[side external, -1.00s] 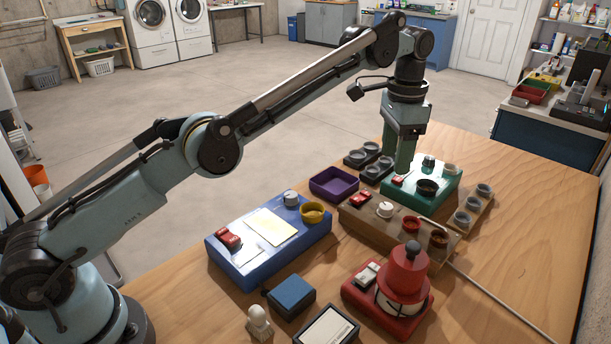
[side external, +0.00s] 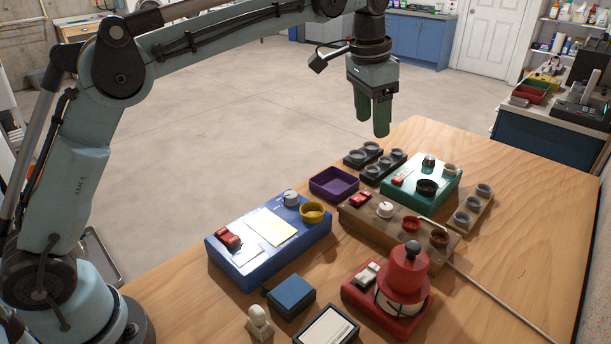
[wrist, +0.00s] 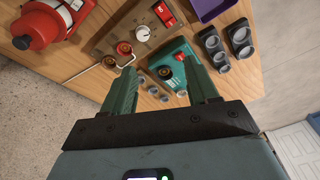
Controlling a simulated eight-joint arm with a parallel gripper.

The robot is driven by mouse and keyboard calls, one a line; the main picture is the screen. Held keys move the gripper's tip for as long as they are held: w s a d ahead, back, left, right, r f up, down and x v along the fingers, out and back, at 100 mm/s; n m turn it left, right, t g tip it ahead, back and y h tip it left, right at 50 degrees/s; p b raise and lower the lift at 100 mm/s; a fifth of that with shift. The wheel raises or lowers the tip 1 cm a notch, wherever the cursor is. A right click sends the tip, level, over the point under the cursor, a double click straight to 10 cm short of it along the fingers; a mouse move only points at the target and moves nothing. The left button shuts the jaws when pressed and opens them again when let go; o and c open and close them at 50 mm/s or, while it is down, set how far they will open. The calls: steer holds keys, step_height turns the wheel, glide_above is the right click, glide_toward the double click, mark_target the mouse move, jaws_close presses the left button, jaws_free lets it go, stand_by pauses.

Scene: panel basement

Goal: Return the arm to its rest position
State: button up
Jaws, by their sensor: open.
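My gripper (side external: 372,128) hangs in the air above the back of the wooden table (side external: 535,235), clear of everything on it. Its two green fingers point down and are apart, with nothing between them. In the wrist view my gripper (wrist: 160,90) also shows open and empty, with the green panel box (wrist: 175,65) seen beyond the fingers. In the side view my arm is bent, with its elbow raised at the left.
Below my gripper stand the green panel box (side external: 443,184), a dark cup holder (side external: 362,157) and a purple tray (side external: 350,191). A brown panel (side external: 365,225), a blue panel (side external: 240,270) and a red lantern-like device (side external: 402,283) stand nearer. The air around my gripper is free.

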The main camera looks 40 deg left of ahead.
steer(key=s+a+n+t, duration=0.3)
steer(key=s+a, duration=0.4)
steer(key=s, duration=0.5)
steer(key=s+a+f+n+t, duration=0.2)
steer(key=s+a+f, duration=0.1)
steer(key=s+f, duration=0.6)
steer(key=shift+s+f, duration=0.3)
steer(key=shift+s, duration=0.85)
